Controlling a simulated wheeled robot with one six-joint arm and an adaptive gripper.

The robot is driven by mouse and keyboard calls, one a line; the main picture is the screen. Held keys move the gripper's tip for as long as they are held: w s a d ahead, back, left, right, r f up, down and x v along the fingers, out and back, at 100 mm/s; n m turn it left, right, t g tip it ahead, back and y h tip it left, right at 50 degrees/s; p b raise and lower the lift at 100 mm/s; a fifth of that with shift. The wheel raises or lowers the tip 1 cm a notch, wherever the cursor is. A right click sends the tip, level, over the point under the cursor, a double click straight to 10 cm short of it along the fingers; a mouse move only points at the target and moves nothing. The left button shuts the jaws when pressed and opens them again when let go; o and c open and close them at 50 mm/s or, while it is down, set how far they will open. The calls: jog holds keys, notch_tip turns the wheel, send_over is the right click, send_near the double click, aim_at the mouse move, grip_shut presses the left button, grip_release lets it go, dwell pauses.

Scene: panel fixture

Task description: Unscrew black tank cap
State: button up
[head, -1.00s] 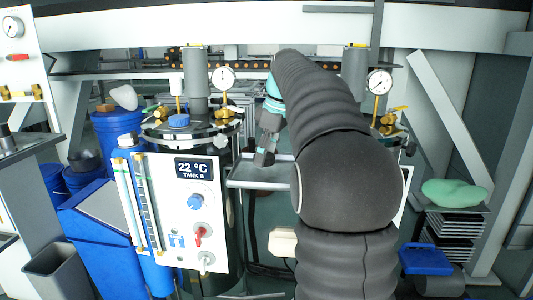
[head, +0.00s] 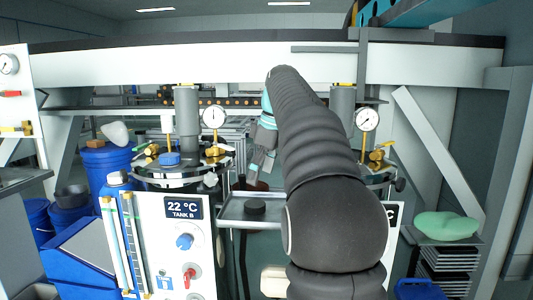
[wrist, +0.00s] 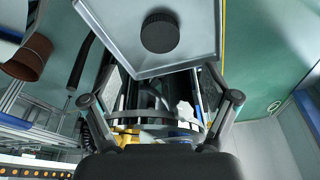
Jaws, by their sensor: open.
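A round black cap (head: 256,207) with a ridged rim lies on the grey tray (head: 232,221) between the tanks. It also shows in the wrist view (wrist: 160,33), on the tray's bare surface. My gripper (head: 260,168) is above and behind the tray in the head view, apart from the cap. In the wrist view my gripper (wrist: 162,98) has its fingers wide apart with nothing held between them. The left tank, behind the panel marked TANK B (head: 184,208), has a blue cap (head: 169,159) on top. My arm hides much of the right tank.
Pressure gauges (head: 214,117) and brass valves (head: 378,154) stand up from the tank tops. A brown cup-like object (wrist: 28,58) is at the left of the wrist view. Blue bins (head: 106,168) stand at the left. A green rounded object (head: 446,225) lies on the right shelf.

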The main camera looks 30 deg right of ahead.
jog(key=v, duration=0.6)
jog(key=shift+r, duration=0.25)
jog(key=shift+s, duration=0.1)
jog(key=s+a+f+m+t+h, duration=0.1)
jog(key=s+a+f+m, duration=0.1)
jog(key=s+a+f, duration=0.3)
jog(key=s+a+f+m+t, duration=0.1)
jog(key=s+a+f+m, duration=0.15)
jog(key=s+a, duration=0.45)
jog(key=s+a+f+m, duration=0.1)
jog(key=s+a+f, duration=0.2)
jog(key=s+f, duration=0.3)
jog(key=s+a+f+m+t, duration=0.1)
jog(key=s+a+f+m, duration=0.1)
jog(key=s+f, duration=0.5)
notch_tip(320, 180, down, 6)
jog(key=shift+s+a+f+h, duration=0.2)
jog(key=shift+s+a+h, duration=0.2)
jog(key=shift+a, duration=0.25)
